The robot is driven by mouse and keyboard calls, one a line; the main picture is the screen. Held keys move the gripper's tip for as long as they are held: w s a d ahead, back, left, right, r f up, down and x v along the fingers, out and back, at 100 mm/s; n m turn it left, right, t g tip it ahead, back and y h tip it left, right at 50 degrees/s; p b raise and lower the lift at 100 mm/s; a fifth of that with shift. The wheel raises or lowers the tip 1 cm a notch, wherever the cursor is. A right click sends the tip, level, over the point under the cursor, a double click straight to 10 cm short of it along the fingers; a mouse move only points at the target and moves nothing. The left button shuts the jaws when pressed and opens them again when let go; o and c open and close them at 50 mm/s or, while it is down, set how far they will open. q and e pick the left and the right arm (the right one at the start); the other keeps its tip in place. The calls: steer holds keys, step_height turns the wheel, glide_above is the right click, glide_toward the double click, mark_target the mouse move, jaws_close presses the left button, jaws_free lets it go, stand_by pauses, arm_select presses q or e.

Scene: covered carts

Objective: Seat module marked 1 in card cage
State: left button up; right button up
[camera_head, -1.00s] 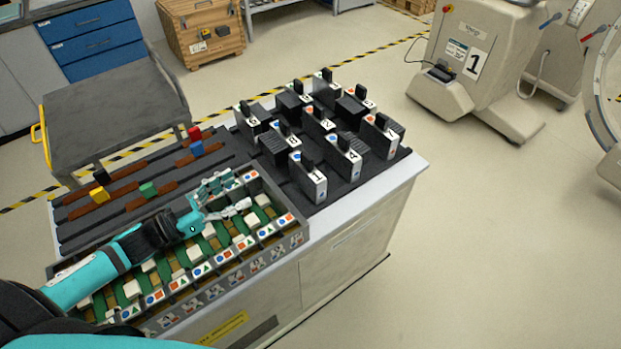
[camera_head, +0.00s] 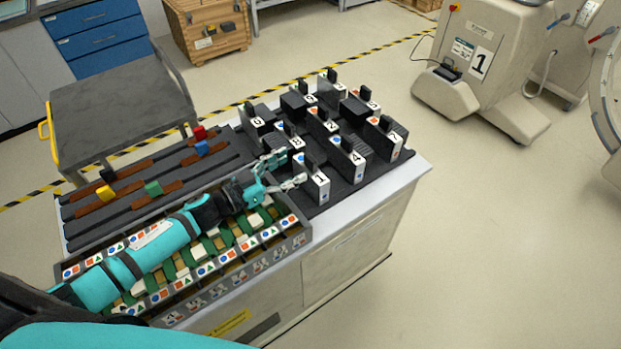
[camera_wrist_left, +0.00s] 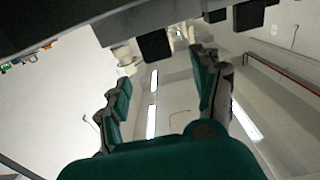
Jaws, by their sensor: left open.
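The module marked 1 (camera_head: 318,186) stands upright at the near front corner of the dark rack, with a white labelled face and a dark handle on top. The card cage (camera_head: 306,238) lies left of it, a long grey frame with green slots and rows of coloured symbols. My left gripper (camera_head: 291,170) is open and empty, its fingers beside the upper left part of module 1. Whether they touch it I cannot tell. In the left wrist view the open fingers (camera_wrist_left: 165,95) have nothing between them; dark blocks show at the top edge. My right gripper is not in view.
Several other numbered modules, such as 4 (camera_head: 352,160) and 8 (camera_head: 291,140), stand close behind and beside module 1. Brown strips with coloured blocks (camera_head: 153,188) lie behind the cage. A grey cart (camera_head: 120,110) stands at the back left.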

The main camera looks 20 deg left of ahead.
mark_target(308, 160)
arm_select(q)
steer(key=x, duration=0.3)
steer(key=p+x, duration=0.1)
steer(key=shift+w+d+f, duration=0.25)
steer(key=shift+d+f, duration=0.05)
steer(key=shift+s, duration=0.1)
steer(key=shift+c, duration=1.1)
steer(key=shift+r, duration=0.1)
jaws_close()
